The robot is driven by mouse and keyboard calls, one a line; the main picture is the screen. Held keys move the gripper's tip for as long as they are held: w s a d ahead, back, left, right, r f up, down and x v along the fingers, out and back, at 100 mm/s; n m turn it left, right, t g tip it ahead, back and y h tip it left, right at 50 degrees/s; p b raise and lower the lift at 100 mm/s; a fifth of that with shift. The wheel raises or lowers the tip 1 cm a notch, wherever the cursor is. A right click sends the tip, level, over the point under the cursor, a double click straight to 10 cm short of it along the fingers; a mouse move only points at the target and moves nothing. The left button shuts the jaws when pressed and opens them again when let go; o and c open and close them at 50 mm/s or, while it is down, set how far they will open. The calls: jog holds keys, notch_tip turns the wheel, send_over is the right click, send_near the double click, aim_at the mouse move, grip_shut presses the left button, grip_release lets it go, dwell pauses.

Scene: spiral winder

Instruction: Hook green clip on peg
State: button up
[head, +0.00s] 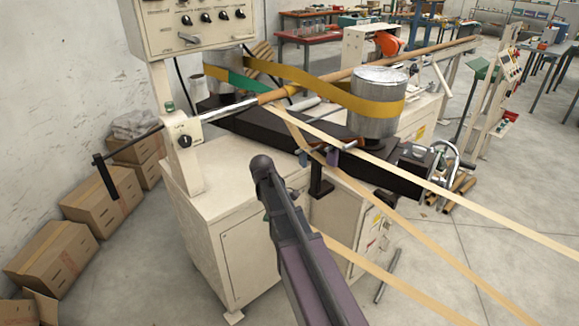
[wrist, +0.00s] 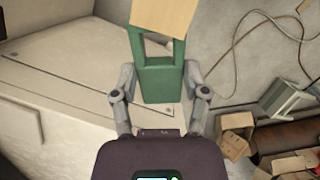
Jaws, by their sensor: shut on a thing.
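In the wrist view the green clip (wrist: 158,88) is a block with an opening near its top. It sits between the two fingers of my gripper (wrist: 158,78), which is shut on it. A flat tan piece (wrist: 165,15) covers the clip's upper end; whether it is gripped by the clip I cannot tell. In the head view my arm covers part of the scene, and neither gripper nor clip can be made out. A dark bracket (head: 320,178) with a crossbar and small upright parts stands at the machine's front; I cannot tell which part is the peg.
The cream winder cabinet (head: 235,215) stands close to my arm. Pale strips (head: 440,182) run from the mandrel (head: 240,108) to the lower right. A yellow belt (head: 310,84) loops round metal drums (head: 378,112).

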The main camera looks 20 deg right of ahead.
jog(key=w+d+r+n+t+h+b, duration=0.1)
jog(key=w+d+r+n+h+b, duration=0.1)
jog(key=w+d+r+n+h, duration=0.2)
jog(key=w+d+r+n+t+h+b, duration=0.2)
jog(key=r+h, duration=0.6)
jog(key=h, duration=0.4)
jog(key=w+d+n+b, duration=0.1)
jog(key=w+d+n, duration=0.1)
jog(key=n, duration=0.1)
jog(key=shift+w+r+n, duration=0.25)
jog(key=shift+r+n, duration=0.05)
jog(key=shift+r, duration=0.1)
jog(key=shift+w+d, duration=0.1)
jog(key=shift+d, duration=0.25)
jog(key=shift+w+d+f+b, duration=0.25)
jog(key=shift+w+d, duration=0.3)
jog(key=shift+d, duration=1.05)
jog(key=shift+w+d+f+b, duration=0.25)
jog(key=shift+w+d, duration=0.35)
jog(key=shift+d, duration=1)
jog(key=shift+w+d+f+b, duration=0.25)
jog(key=shift+w+d, duration=0.3)
jog(key=shift+d, duration=1.05)
